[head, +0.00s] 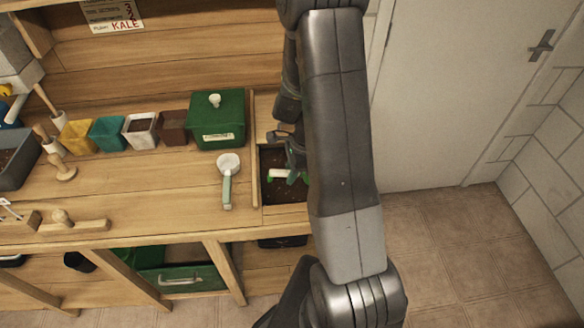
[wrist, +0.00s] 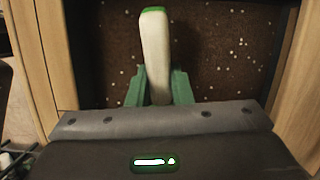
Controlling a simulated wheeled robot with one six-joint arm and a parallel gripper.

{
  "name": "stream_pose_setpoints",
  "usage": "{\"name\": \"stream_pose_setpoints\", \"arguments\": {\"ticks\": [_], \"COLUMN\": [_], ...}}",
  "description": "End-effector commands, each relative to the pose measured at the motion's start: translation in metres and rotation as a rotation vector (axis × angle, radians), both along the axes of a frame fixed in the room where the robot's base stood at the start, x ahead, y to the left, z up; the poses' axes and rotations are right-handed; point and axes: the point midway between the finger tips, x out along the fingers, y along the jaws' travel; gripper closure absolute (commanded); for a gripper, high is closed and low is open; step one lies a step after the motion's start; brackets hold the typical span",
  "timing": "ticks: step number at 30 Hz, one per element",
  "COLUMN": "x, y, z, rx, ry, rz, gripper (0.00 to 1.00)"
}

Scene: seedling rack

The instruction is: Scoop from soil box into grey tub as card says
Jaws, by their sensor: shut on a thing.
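My gripper (head: 294,168) is over the soil box (head: 284,211) at the right end of the bench. In the wrist view its green fingers (wrist: 159,88) are shut on a white handle with a green end (wrist: 154,50). The handle also shows in the head view (head: 278,174); whether a scoop bowl is attached is hidden. Dark soil with white specks (wrist: 220,50) lies beyond it. A dark grey tub (head: 22,160) stands at the left edge, partly cut off. The card (head: 112,15) on the back wall reads KALE in red; its other writing is cropped or too small to read.
A scoop-like tool (head: 227,182) with a pale round head lies left of the soil box. A green lidded box (head: 217,120) and several small pots (head: 140,131) stand behind. Wooden tools (head: 72,222) lie at front left. The middle benchtop is clear.

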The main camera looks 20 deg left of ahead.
Motion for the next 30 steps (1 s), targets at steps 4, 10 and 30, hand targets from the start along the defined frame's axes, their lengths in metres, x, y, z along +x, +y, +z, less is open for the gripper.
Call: {"name": "stream_pose_setpoints", "arguments": {"ticks": [4, 10, 30], "x": [-0.003, -0.005, -0.015], "y": [0.003, 0.006, 0.019], "z": [0.013, 0.023, 0.062], "rx": [-0.025, -0.058, -0.176], "ry": [-0.019, -0.043, -0.141], "rz": [0.003, 0.003, 0.004], "gripper": [1.00, 1.00, 1.00]}}
